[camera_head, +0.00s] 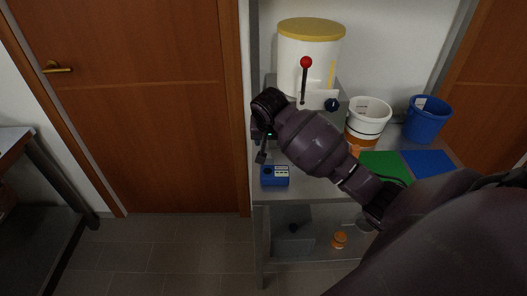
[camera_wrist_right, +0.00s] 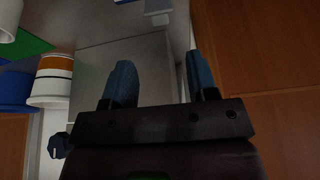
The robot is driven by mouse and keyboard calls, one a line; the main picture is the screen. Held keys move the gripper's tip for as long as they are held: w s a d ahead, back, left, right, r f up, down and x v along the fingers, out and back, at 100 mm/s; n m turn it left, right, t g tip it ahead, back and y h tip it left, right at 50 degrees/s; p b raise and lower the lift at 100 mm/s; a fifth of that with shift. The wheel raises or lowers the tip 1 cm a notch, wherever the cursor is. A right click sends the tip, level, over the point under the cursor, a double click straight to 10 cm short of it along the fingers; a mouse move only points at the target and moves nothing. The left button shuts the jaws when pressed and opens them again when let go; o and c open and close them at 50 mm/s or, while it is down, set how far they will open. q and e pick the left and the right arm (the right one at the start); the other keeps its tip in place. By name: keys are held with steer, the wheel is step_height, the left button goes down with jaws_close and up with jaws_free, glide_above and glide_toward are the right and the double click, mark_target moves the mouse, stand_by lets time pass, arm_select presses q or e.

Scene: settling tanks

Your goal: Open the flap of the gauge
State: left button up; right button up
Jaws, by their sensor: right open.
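A small blue box (camera_head: 275,181), which I take to be the gauge, sits near the front left edge of the grey shelf. Its top has a dark round spot and a pale part; I cannot tell which part is the flap or how it stands. In the right wrist view a pale and blue piece (camera_wrist_right: 158,12) at the top edge, beyond the fingers, appears to be part of it. My right gripper (camera_head: 263,149) is just behind and above the box, apart from it. In the wrist view its fingers (camera_wrist_right: 161,82) are spread with nothing between them. My left gripper is out of view.
A white bucket (camera_head: 369,112), a blue bucket (camera_head: 427,118), and green (camera_head: 385,163) and blue mats (camera_head: 428,162) are right.

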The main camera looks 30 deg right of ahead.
mark_target(268, 159)
steer(key=x, duration=0.9)
steer(key=shift+f, duration=0.2)
steer(key=c, duration=0.7)
steer(key=shift+o, duration=0.2)
steer(key=shift+w, duration=0.1)
steer(key=shift+w+d+g+y, duration=0.25)
steer(key=shift+w+g+y, duration=0.15)
steer(key=shift+g, duration=0.25)
steer(key=shift+w+d+g+y, duration=0.2)
steer(key=shift+w+g+y, duration=0.1)
steer(key=shift+g+y, duration=0.3)
steer(key=shift+w+d+f+g+y, duration=0.25)
steer(key=shift+w+g+y, duration=0.15)
steer(key=shift+g, duration=0.4)
steer(key=shift+w+d+f+g+y, duration=0.15)
steer(key=shift+w+d+g+y, duration=0.15)
steer(key=shift+g+y, duration=0.35)
